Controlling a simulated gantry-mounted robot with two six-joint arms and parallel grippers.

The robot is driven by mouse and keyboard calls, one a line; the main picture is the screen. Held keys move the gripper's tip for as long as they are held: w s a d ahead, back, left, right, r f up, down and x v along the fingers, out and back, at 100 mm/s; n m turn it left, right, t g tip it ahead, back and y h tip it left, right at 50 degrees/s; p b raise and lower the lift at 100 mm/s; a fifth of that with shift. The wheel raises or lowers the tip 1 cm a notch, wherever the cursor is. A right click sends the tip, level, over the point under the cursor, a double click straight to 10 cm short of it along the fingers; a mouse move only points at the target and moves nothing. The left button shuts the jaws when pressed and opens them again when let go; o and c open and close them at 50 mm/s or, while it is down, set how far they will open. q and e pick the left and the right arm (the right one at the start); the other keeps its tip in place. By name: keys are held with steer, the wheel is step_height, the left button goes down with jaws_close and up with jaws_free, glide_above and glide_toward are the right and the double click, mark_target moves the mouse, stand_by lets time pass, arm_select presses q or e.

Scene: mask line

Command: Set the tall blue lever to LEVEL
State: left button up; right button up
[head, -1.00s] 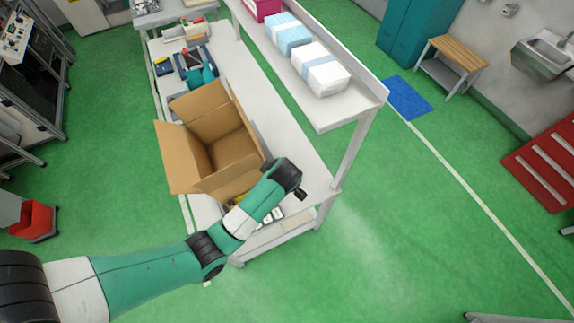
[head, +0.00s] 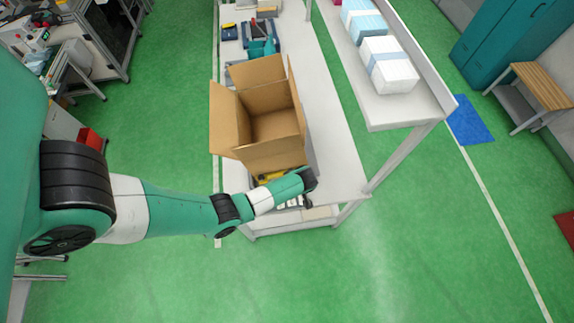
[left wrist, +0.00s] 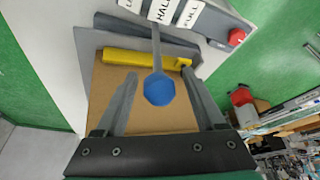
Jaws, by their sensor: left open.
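The tall blue lever has a thin grey shaft and a round blue knob (left wrist: 159,88), seen in the left wrist view. The knob is between the fingers of my left gripper (left wrist: 160,73), which is open with a gap on both sides. The shaft rises in the picture toward a row of white labels (left wrist: 162,10). HALF and FULL are readable; the leftmost label is cut off. The shaft's top lies near HALF in this view. In the head view my left arm hides the lever, at the bench's near end. My right gripper is not in view.
A yellow bar (left wrist: 140,59) lies behind the knob, and a red button (left wrist: 237,36) is right of the labels. An open cardboard box (head: 262,115) stands on the white bench (head: 335,150) beside my left arm. A shelf with white packs (head: 388,70) runs along the right.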

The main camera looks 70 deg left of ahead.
arm_select(q)
steer(key=shift+x, duration=1)
jaws_close()
stand_by(0.7)
